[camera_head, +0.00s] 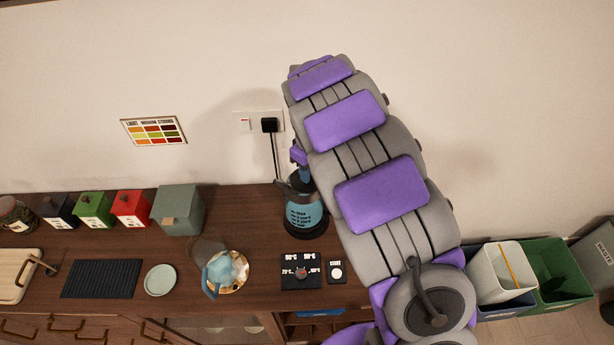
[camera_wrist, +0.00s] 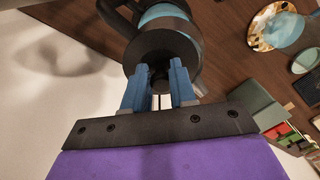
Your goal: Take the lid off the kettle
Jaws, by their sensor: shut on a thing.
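The kettle (camera_head: 305,214), with a blue body and dark base, stands on the brown counter against the wall, its cord running up to a socket. Its blue body (camera_wrist: 163,12) also shows at the top of the wrist view. The round dark lid (camera_wrist: 161,44) has a small knob in its middle. My gripper (camera_wrist: 160,82) is shut on this knob, one blue finger on each side. In the head view my arm hides much of the gripper and the lid. I cannot tell whether the lid touches the kettle's rim or is slightly raised.
A control panel (camera_head: 301,270) lies in front of the kettle. Left of it are a blue teapot (camera_head: 222,272), a pale saucer (camera_head: 160,280), a dark ribbed mat (camera_head: 100,279) and several canisters (camera_head: 131,208). Bins (camera_head: 555,268) stand on the floor at right.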

